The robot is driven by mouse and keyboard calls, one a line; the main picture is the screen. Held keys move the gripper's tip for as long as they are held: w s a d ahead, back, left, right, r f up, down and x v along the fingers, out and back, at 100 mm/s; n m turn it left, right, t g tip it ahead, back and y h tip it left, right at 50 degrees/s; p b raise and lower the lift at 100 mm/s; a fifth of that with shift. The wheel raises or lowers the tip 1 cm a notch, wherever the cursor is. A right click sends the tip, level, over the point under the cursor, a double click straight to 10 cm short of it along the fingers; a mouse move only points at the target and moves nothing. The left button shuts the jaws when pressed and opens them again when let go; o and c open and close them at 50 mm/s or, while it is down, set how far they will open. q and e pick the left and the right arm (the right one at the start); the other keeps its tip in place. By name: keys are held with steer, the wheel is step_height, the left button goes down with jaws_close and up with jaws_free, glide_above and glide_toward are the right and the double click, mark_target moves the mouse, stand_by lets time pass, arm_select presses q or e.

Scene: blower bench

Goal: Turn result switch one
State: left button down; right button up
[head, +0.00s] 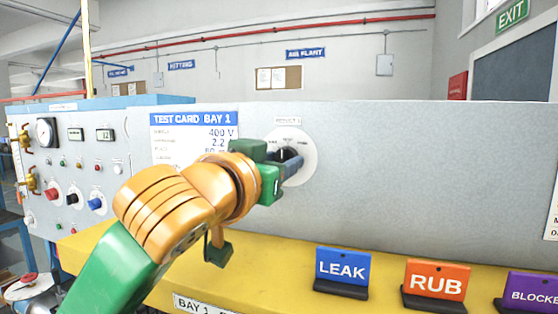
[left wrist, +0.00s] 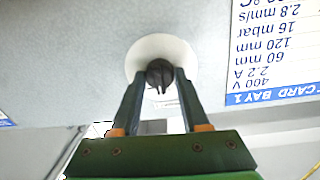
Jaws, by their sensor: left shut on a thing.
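The result switch (head: 288,157) is a dark knob on a round white plate (head: 308,160) on the grey panel, under a small label that seems to read RESULT 1. My left gripper (head: 284,170) reaches it from the left, its fingers shut on the knob. In the left wrist view the dark knob (left wrist: 160,74) sits between the two finger ends (left wrist: 160,85), in front of the white plate (left wrist: 150,50). The fingers partly hide the knob in the head view. My right gripper is not in view.
A test card (head: 190,130) is on the panel left of the switch, partly behind my left arm. LEAK (head: 342,268), RUB (head: 436,281) and purple (head: 530,292) signs stand on the yellow ledge (head: 285,262). Gauges and knobs fill the left panel (head: 90,150).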

arm_select(q)
steer(key=n+b, duration=0.4)
steer(key=n, duration=0.2)
steer(key=shift+n+t, duration=0.3)
steer(key=shift+n, duration=0.1)
steer(key=shift+n+b, duration=0.4)
steer(key=shift+n, duration=0.7)
steer(key=shift+r, duration=0.1)
